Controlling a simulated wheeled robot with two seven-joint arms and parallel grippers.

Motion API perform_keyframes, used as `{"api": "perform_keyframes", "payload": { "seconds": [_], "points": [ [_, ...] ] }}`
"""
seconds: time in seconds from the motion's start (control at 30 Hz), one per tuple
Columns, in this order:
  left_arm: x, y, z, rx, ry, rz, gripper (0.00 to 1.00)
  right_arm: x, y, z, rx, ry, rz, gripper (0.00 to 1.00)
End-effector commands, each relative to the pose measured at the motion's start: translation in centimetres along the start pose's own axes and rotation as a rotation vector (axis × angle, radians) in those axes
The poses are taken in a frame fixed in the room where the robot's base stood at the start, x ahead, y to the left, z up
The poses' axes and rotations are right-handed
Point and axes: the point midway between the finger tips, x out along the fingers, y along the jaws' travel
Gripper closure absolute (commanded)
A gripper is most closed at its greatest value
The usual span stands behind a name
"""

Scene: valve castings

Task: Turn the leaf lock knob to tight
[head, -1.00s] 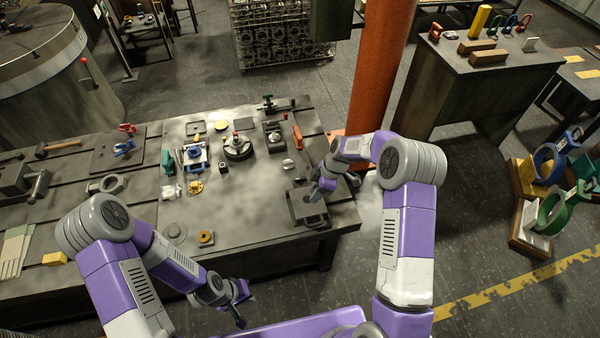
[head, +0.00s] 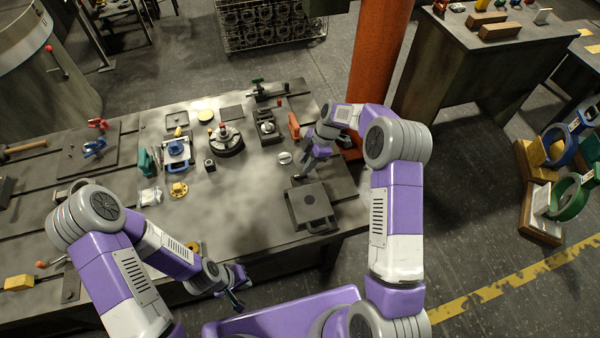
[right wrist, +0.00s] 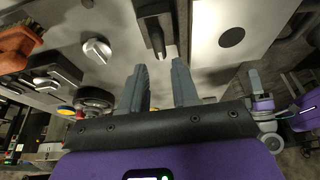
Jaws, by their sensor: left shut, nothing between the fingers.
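A small silver knob (head: 285,157) with a raised grip bar sits on the bench top, left of my right gripper; it looks like the leaf lock knob, though no marking is readable. It also shows at upper left in the right wrist view (right wrist: 97,50). My right gripper (head: 301,177) is low over the bench, close to the knob but apart from it. In the right wrist view its two grey fingers (right wrist: 162,75) stand apart with nothing between them. My left gripper (head: 238,293) is shut and empty off the bench's front edge.
A flat plate with a dark disc (head: 312,198) lies just in front of my right gripper. A dark forked part (right wrist: 152,22) shows beyond the fingertips.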

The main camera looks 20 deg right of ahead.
Motion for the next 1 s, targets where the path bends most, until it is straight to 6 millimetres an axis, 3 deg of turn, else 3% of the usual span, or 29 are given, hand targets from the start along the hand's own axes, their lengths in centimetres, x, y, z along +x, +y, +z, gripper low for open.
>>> {"api": "perform_keyframes", "payload": {
  "seconds": [0.3, 0.7, 0.73, 0.9, 1.0],
  "points": [
    [0.4, -0.1, 0.0, 0.0, 0.0, 0.0, 1.0, 4.9, -0.1, 0.0, 0.0, 0.0, -0.002, 0.7],
    [0.4, -0.2, 0.0, 0.0, 0.0, 0.0, 1.0, 5.9, 0.0, 0.0, 0.001, -0.001, 0.0, 0.7],
    [0.4, -0.2, 0.0, 0.0, 0.0, 0.0, 1.0, 5.9, 0.0, 0.0, 0.001, -0.001, 0.0, 0.72],
    [0.4, -0.2, 0.0, 0.0, 0.0, 0.0, 1.0, 5.9, 0.0, 0.0, 0.001, -0.001, 0.0, 0.98],
    [0.4, -0.2, 0.0, 0.0, 0.0, 0.0, 1.0, 5.9, -0.1, 0.0, 0.001, -0.001, 0.0, 1.0]
  ]
}}
